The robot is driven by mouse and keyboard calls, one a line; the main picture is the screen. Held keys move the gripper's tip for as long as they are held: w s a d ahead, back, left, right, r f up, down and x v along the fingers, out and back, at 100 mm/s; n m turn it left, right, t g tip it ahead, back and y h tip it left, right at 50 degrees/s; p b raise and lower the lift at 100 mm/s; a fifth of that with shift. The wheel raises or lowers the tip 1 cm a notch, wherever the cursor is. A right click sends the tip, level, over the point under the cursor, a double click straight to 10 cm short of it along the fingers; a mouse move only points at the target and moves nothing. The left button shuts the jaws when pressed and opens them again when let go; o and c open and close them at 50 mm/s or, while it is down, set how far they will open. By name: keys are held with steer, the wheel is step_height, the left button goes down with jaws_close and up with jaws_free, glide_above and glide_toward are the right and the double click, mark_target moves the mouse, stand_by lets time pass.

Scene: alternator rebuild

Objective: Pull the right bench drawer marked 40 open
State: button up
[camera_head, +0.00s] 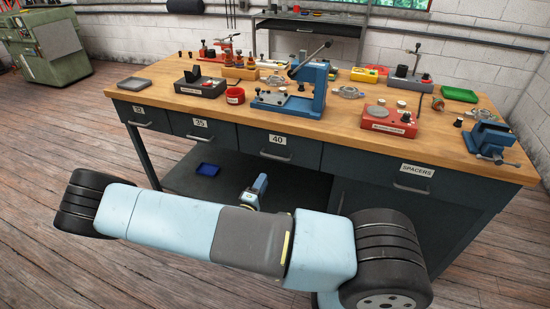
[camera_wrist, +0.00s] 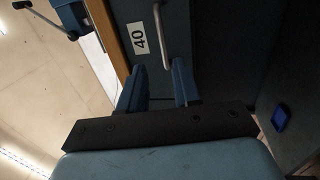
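The drawer marked 40 (camera_head: 307,151) is a dark grey front under the wooden bench top, flush with its neighbours. Its pale bar handle (camera_head: 275,156) sits below the white 40 label (camera_head: 278,140). In the wrist view the label (camera_wrist: 139,38) and handle (camera_wrist: 161,36) show turned on their side. My gripper (camera_wrist: 159,64) is open, with two blue fingers apart. The handle lies ahead, with its near end showing between the fingertips. I cannot tell whether either finger touches it. In the head view my arm hides much of the gripper below the drawer.
Drawers marked 35 (camera_head: 201,124) and SPACERS (camera_head: 417,168) flank it, both with bar handles. A blue tray (camera_head: 208,169) lies on the lower shelf, left of my gripper. Tools, including a blue press (camera_head: 312,93) and a blue vise (camera_head: 489,139), crowd the bench top (camera_head: 350,137).

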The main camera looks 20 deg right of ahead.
mark_target(274, 157)
steer(key=shift+n+t+y, duration=0.3)
steer(key=x, duration=1.3)
steer(key=shift+w+f, duration=0.25)
steer(key=shift+w, duration=0.1)
jaws_close()
